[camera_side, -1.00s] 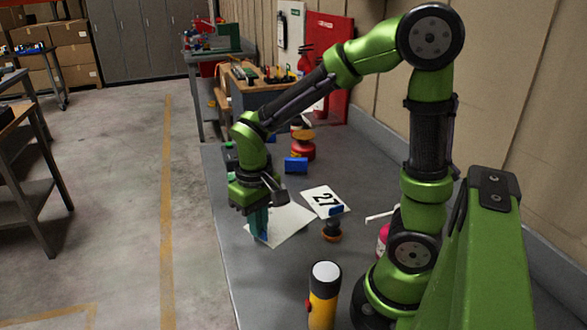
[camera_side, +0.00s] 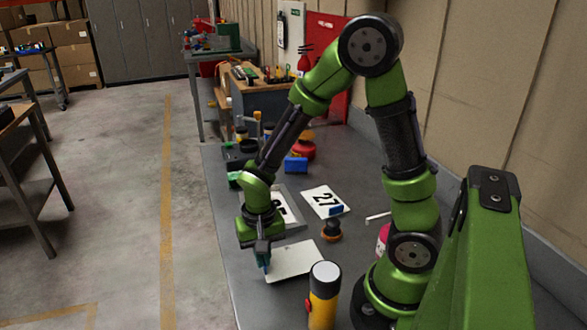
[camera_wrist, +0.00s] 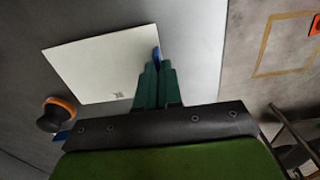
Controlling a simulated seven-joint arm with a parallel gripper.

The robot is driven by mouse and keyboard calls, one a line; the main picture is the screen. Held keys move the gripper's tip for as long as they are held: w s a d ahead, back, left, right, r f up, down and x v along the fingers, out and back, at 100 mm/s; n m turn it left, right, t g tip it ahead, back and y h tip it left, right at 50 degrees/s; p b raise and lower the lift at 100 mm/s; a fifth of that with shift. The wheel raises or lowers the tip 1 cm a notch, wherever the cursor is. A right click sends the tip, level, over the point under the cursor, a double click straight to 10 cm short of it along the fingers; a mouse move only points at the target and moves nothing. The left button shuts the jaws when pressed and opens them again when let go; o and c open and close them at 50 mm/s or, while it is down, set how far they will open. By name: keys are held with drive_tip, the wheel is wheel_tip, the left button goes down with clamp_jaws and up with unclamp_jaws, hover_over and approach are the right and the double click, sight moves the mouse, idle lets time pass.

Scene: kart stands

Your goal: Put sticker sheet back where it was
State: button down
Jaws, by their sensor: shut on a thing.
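My gripper (camera_side: 262,262) is shut on the sticker sheet (camera_side: 297,261), a plain white sheet held by its left edge. In the wrist view, my green fingers (camera_wrist: 157,80) pinch the sheet (camera_wrist: 95,62) near its edge, with a bit of blue at the fingertips. A small dark mark shows near one corner of the sheet. It lies roughly flat, at or just above the bench; I cannot tell if it touches. A card with black digits (camera_side: 283,207) lies behind my gripper, partly hidden by my arm. Another card reading 27 (camera_side: 322,199) lies to its right.
A black and orange knob-like tool (camera_side: 331,231) stands beside the sheet. A blue block (camera_side: 296,164) and a red round item (camera_side: 303,150) are farther back. The grey bench (camera_side: 231,290) is bare along its left edge.

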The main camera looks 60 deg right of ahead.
drive_tip(key=shift+f, duration=0.6)
drive_tip(key=c, duration=1.3)
unclamp_jaws()
drive_tip(key=shift+f, duration=0.15)
drive_tip(key=s+a+r+n+t+y, duration=0.1)
drive_tip(key=s+r+n+t, duration=0.1)
drive_tip(key=r, duration=0.9)
drive_tip(key=s+a+r+n+t+y, duration=0.1)
drive_tip(key=s+r+n+t, duration=0.2)
drive_tip(key=r, duration=0.9)
drive_tip(key=shift+s+r+t, duration=0.2)
drive_tip(key=shift+t, duration=0.9)
